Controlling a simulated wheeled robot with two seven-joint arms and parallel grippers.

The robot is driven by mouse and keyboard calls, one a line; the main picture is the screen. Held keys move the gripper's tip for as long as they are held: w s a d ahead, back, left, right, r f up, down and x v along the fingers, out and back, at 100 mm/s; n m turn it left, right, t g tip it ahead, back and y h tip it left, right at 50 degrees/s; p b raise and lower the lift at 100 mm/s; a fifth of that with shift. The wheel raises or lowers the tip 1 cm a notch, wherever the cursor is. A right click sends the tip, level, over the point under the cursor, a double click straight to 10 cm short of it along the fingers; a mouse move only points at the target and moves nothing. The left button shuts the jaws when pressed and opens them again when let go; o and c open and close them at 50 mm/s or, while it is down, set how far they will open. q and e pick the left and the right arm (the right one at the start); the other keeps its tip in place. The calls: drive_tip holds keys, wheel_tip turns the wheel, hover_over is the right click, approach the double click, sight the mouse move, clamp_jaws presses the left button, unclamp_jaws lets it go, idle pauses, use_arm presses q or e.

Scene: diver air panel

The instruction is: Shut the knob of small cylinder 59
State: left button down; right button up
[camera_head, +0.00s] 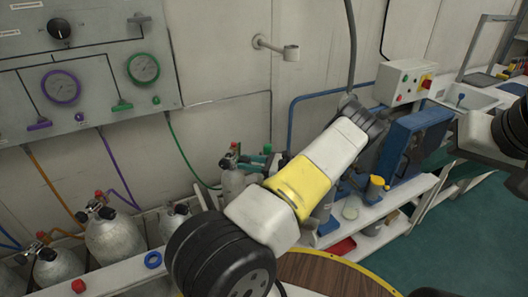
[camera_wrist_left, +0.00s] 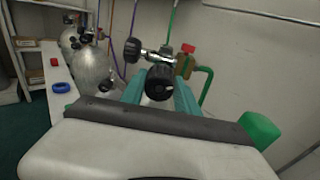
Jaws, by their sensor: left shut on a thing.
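A small grey cylinder (camera_head: 233,183) stands by the wall in the head view, with a dark valve on top. No number on it can be read. In the left wrist view a round black knob (camera_wrist_left: 158,83) sits between the teal fingers of my left gripper (camera_wrist_left: 160,95), which is shut on it. The metal valve (camera_wrist_left: 155,55) shows behind, with another black knob (camera_wrist_left: 132,49) to its left. In the head view my left gripper (camera_head: 258,162) is small and partly hidden by my arm. My right gripper is not in view.
Larger grey cylinders (camera_head: 113,238) stand in a row at left, with hoses rising to the gauge panel (camera_head: 90,75). A blue ring (camera_head: 153,260) lies on the ledge. A white shelf (camera_head: 375,233) and blue case (camera_head: 415,145) stand to the right.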

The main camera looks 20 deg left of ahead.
sight(233, 154)
use_arm(q)
drive_tip(key=m, duration=0.5)
drive_tip(key=shift+m, duration=0.4)
idle(0.3)
drive_tip(key=c, duration=0.9)
unclamp_jaws()
wheel_tip(233, 154, up, 3)
drive_tip(key=shift+r, duration=0.1)
drive_tip(key=s+d+r, duration=0.1)
drive_tip(key=s+d, duration=0.7)
drive_tip(key=s, duration=0.5)
drive_tip(key=shift+s+d+r, duration=0.2)
drive_tip(key=shift+s+r, duration=0.15)
drive_tip(key=shift+r, duration=0.05)
